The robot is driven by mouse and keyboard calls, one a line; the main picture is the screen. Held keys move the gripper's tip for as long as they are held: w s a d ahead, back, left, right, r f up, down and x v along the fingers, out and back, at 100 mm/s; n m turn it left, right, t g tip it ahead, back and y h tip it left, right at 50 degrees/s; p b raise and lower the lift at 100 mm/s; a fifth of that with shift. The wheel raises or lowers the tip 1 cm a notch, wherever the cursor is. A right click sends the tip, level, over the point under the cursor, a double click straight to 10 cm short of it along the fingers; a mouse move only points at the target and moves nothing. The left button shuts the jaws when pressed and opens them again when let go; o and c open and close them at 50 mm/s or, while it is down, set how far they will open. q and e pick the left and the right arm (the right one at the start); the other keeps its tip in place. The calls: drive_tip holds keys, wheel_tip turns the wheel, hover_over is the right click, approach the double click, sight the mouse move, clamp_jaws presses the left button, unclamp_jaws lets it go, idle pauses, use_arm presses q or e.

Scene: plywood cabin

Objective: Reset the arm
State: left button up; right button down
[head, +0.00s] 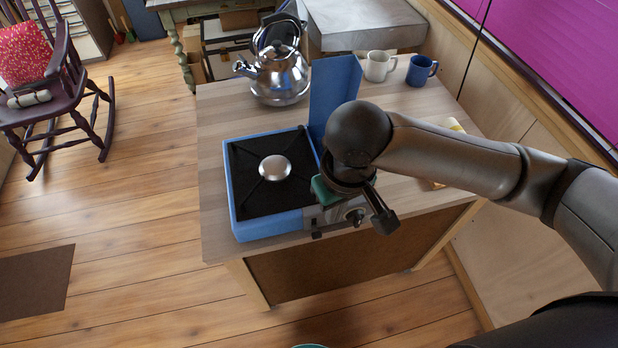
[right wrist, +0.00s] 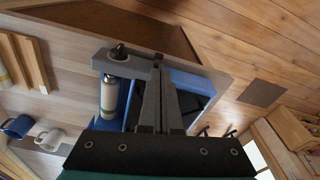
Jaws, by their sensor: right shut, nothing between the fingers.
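My right arm comes in from the right in the head view. My right gripper (head: 383,218) is at the front right of the blue camping stove (head: 268,228), close to its front panel and knob (head: 354,215). In the right wrist view the two grey fingers (right wrist: 157,62) lie together, shut with nothing between them. The stove (right wrist: 188,80) shows behind them, with the knob (right wrist: 118,52) and a pale gas canister (right wrist: 114,95) to their left. Whether the fingers touch the stove I cannot tell. My left gripper is not in view.
A steel kettle (head: 280,75), a white mug (head: 379,66) and a blue mug (head: 421,70) stand at the back of the wooden counter (head: 222,110). The stove's blue lid (head: 335,88) stands upright. A wall runs along the right. Floor left of the counter is open.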

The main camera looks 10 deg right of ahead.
drive_tip(key=s+a+f+n+t+y, duration=0.1)
drive_tip(key=s+a+t+y, duration=0.1)
drive_tip(key=a+y, duration=0.3)
drive_tip(key=s+d+f+m+h, duration=0.2)
drive_tip(key=s+d+f+h, duration=0.4)
drive_tip(key=d, duration=0.4)
wheel_tip(320, 180, down, 32)
drive_tip(key=s+y+b, duration=0.1)
drive_tip(key=s+b, duration=0.2)
drive_tip(key=b, duration=0.8)
drive_tip(key=s+d+f+g+b, duration=0.1)
drive_tip(key=s+f+b, duration=0.4)
drive_tip(key=f, duration=0.7)
drive_tip(key=s+d+f+g+b, duration=0.1)
drive_tip(key=s+f+b, duration=0.4)
drive_tip(key=s+f, duration=0.5)
wheel_tip(320, 180, down, 3)
drive_tip(key=shift+d+n+b, duration=0.4)
drive_tip(key=shift+d, duration=0.2)
